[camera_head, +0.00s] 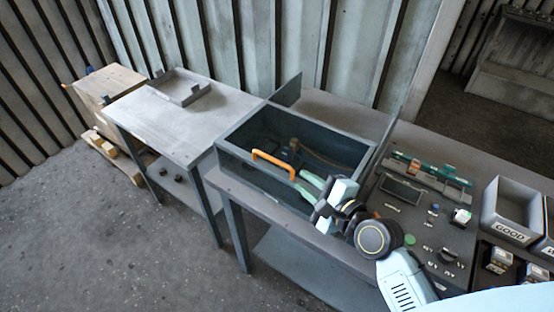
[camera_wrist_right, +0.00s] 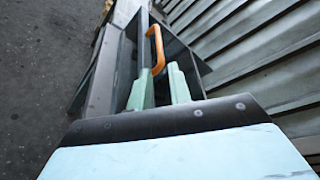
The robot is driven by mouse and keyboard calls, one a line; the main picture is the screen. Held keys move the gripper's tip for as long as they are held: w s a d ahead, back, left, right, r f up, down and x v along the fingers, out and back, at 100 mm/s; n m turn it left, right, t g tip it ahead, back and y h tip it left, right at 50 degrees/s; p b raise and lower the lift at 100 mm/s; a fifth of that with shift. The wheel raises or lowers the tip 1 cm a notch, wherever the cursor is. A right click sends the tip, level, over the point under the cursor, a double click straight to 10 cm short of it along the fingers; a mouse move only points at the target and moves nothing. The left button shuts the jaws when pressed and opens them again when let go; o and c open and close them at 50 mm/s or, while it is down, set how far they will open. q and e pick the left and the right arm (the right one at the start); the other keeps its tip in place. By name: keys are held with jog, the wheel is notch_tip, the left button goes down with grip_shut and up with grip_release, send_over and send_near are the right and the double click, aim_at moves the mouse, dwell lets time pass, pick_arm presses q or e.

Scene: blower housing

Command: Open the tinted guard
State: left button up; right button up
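The tinted guard (camera_head: 262,188) is a dark, see-through panel on a box-like housing in the middle of the head view. An orange bar handle (camera_head: 273,164) sits at its upper front edge. Dark parts show dimly inside. My right gripper (camera_head: 314,185) is just right of the handle, by the housing's front right. In the right wrist view its two pale green fingers (camera_wrist_right: 160,78) are apart with nothing between them. The orange handle (camera_wrist_right: 156,48) shows just beyond the fingertips, apart from them. My left gripper is not in view.
A grey table (camera_head: 222,123) with a shallow tray (camera_head: 181,87) stands to the left, beyond it a wooden crate (camera_head: 108,83). Right of the housing are a control panel (camera_head: 405,211) and a grey bin marked GOOD (camera_head: 510,222). An upright panel (camera_head: 402,105) rises at the housing's right.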

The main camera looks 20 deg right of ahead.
aim_at(282, 165)
jog(key=x, duration=1.2)
jog(key=shift+s, duration=0.1)
grip_shut()
